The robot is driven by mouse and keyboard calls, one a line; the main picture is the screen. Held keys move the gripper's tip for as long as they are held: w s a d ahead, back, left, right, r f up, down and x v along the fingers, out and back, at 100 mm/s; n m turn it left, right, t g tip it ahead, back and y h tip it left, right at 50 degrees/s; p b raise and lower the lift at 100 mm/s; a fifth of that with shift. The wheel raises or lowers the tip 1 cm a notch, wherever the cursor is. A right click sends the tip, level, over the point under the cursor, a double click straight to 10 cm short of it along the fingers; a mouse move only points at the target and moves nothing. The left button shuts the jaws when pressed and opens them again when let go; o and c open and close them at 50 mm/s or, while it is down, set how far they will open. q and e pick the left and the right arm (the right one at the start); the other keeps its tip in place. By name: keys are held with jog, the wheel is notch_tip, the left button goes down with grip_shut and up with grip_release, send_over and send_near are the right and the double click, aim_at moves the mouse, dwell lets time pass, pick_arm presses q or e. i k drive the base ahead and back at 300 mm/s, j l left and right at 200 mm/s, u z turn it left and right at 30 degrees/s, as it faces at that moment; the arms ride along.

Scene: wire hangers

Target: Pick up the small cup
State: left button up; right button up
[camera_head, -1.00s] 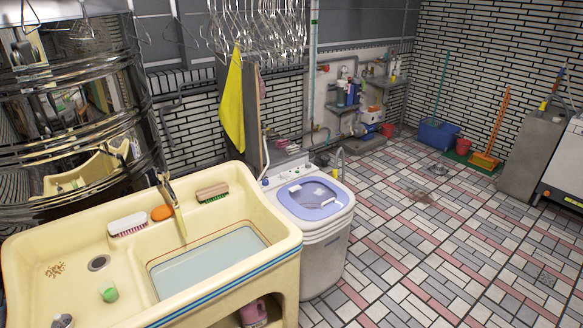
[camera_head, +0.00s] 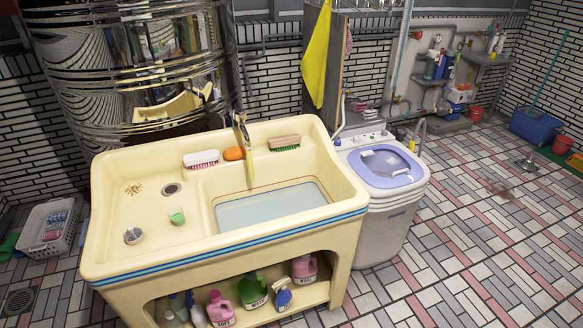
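A small green and white cup (camera_head: 176,215) stands in the shallow left basin of the cream sink (camera_head: 250,232), right of the drain and in front of it. A small grey metallic object (camera_head: 133,236) sits nearer the basin's front left; I cannot tell exactly what it is. Neither of my grippers is in view.
Two brushes (camera_head: 202,159) (camera_head: 284,142) and an orange soap (camera_head: 234,153) lie on the sink's back ledge. The tap (camera_head: 243,145) rises behind the water basin. A washing machine (camera_head: 385,190) stands right; a white basket (camera_head: 52,227) left. Several bottles (camera_head: 253,290) fill the lower shelf. Tiled floor is open at right.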

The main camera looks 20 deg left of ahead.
aim_at(176, 213)
jog(key=u, duration=1.15)
